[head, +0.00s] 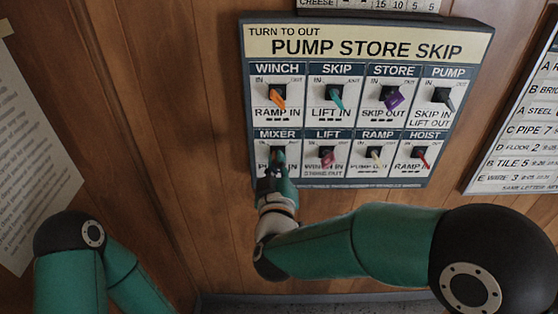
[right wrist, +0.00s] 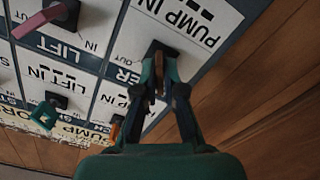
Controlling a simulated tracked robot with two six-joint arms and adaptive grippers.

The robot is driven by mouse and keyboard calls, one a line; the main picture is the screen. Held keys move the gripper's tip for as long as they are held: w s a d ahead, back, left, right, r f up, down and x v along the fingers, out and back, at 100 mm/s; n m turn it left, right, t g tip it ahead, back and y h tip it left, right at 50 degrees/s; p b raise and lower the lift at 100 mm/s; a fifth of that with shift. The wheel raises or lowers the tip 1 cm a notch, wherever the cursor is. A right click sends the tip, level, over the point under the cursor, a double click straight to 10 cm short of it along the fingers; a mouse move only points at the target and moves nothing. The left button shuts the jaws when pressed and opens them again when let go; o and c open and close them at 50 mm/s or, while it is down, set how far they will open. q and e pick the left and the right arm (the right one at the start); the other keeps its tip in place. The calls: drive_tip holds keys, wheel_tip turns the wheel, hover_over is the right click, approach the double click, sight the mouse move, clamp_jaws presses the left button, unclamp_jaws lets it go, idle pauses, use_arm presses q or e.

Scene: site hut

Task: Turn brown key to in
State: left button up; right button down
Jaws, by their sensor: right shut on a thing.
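The key panel (head: 478,42) hangs on the wood wall, headed "TURN TO OUT, PUMP STORE SKIP". My right gripper (head: 278,162) is at the MIXER switch, bottom left of the panel, and covers most of it in the head view. In the right wrist view my right gripper (right wrist: 166,72) is shut on the brown key (right wrist: 159,84), of which a narrow strip shows between the fingers. The key's black base (right wrist: 160,48) sits behind the fingertips. Which way the key points is hard to tell. My left gripper is out of view; only its arm shows at lower left.
Close around are the orange WINCH key (head: 277,97), the teal SKIP key (head: 336,100) and the pink LIFT key (head: 327,159). The purple STORE key (head: 394,100) and red HOIST key (head: 422,160) are further right. A list board (head: 520,150) hangs at right.

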drive_tip(key=shift+f+n, duration=0.2)
drive_tip(key=shift+n, duration=0.7)
drive_tip(key=shift+s+a, duration=0.1)
drive_tip(key=c, duration=1.3)
unclamp_jaws()
drive_tip(key=shift+r, duration=0.1)
drive_tip(key=s, duration=1.2)
